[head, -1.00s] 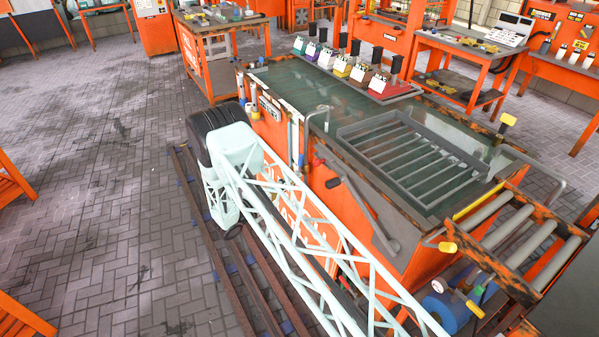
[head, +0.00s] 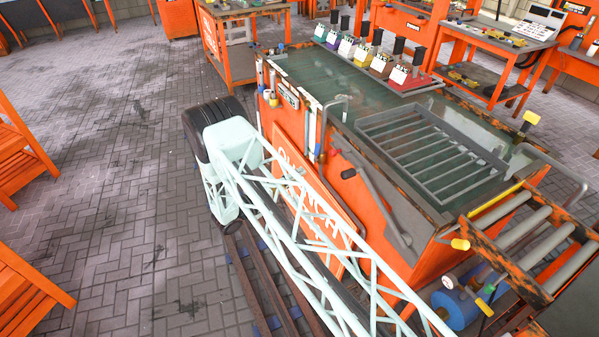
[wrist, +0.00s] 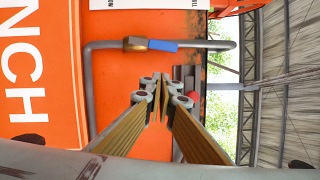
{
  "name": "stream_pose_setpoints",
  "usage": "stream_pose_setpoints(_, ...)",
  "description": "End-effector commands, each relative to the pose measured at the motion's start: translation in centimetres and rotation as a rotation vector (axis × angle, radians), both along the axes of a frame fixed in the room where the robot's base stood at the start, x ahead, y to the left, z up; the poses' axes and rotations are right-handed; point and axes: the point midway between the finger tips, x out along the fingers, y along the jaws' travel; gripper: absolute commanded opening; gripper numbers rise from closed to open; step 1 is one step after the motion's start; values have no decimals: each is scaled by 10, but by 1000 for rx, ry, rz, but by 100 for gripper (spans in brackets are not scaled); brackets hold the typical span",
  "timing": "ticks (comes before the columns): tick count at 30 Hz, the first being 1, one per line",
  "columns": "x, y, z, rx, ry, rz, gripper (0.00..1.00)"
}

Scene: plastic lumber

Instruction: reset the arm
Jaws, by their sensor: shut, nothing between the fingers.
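My gripper (wrist: 162,98) shows in the wrist view, with its ribbed tan fingers brought together at the tips. It is shut with nothing between the fingers. Behind it is an orange panel with a grey pipe and a blue-handled valve (wrist: 178,47). I cannot tell how far the fingertips are from the panel. In the head view my pale lattice arm (head: 290,235) extends along the left side of the orange quench tank (head: 400,215). My gripper is not visible in the head view.
A dark rack (head: 435,150) lies on the tank top, with several coloured boxes (head: 375,62) along its far edge. A roller conveyor (head: 530,240) adjoins the tank at right. Orange wooden furniture (head: 25,285) stands at left. The paved floor (head: 120,160) between is mostly clear.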

Motion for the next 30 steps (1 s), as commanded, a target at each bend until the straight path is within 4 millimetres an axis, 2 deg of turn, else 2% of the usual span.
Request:
stream_pose_setpoints(8,0,-1,1,2,-1,-2,0)
stream_pose_setpoints(14,1,-7,13,25,-17,-22,0)
stream_pose_setpoints(20,0,-24,42,85,-55,-72,0)
stream_pose_setpoints(30,-9,-62,104,220,-152,-192,0)
